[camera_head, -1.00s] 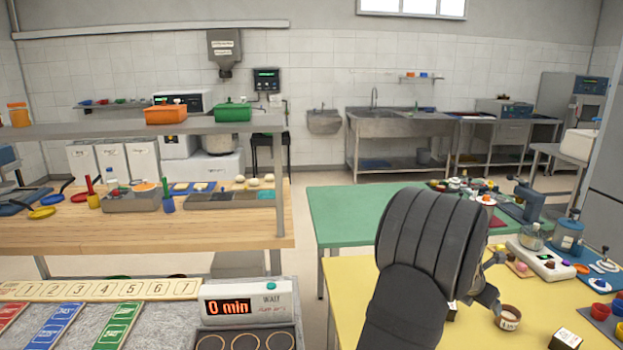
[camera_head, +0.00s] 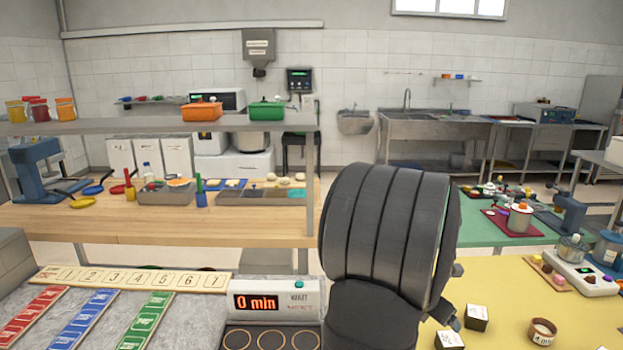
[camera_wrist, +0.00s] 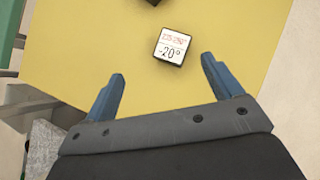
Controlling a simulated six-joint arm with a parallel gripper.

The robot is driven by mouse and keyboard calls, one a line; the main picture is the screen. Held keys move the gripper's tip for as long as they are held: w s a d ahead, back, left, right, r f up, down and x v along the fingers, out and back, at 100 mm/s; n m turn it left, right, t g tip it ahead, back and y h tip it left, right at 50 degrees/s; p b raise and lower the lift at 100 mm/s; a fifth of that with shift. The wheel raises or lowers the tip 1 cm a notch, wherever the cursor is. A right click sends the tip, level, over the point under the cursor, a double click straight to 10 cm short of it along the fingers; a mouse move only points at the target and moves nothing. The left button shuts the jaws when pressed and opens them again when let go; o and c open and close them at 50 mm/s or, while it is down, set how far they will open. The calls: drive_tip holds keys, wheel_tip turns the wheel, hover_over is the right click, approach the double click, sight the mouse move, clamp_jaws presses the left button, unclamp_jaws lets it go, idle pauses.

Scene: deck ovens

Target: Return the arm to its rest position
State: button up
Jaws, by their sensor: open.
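My arm rises in the middle right of the head view, its dark grey ribbed link covering part of the yellow table (camera_head: 510,290). My gripper (camera_wrist: 165,85) shows in the wrist view with its two blue fingers wide apart and nothing between them. It points down over the yellow table. A small dark block with a white label reading about -20° (camera_wrist: 171,47) lies on the table just beyond the fingertips, apart from them. In the head view the gripper's fingers are mostly hidden behind my arm.
Two small labelled blocks (camera_head: 477,317) and a small round cup (camera_head: 542,331) stand on the yellow table. A timer reading 0 min (camera_head: 268,301) stands left of my arm. A wooden bench (camera_head: 150,225) and shelf (camera_head: 130,126) are behind, a green table (camera_head: 480,229) at back right.

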drive_tip(key=s+a+n, duration=0.1)
drive_tip(key=s+a, duration=0.4)
drive_tip(key=a, duration=0.7)
drive_tip(key=shift+f+t, duration=0.25)
drive_tip(key=shift+t, duration=0.05)
drive_tip(key=w+d, duration=0.3)
drive_tip(key=d, duration=0.7)
drive_tip(key=w+d+m+g, duration=0.1)
drive_tip(key=w+d, duration=0.2)
drive_tip(key=d, duration=0.7)
drive_tip(key=shift+r+m, duration=0.15)
drive_tip(key=shift+m, duration=0.15)
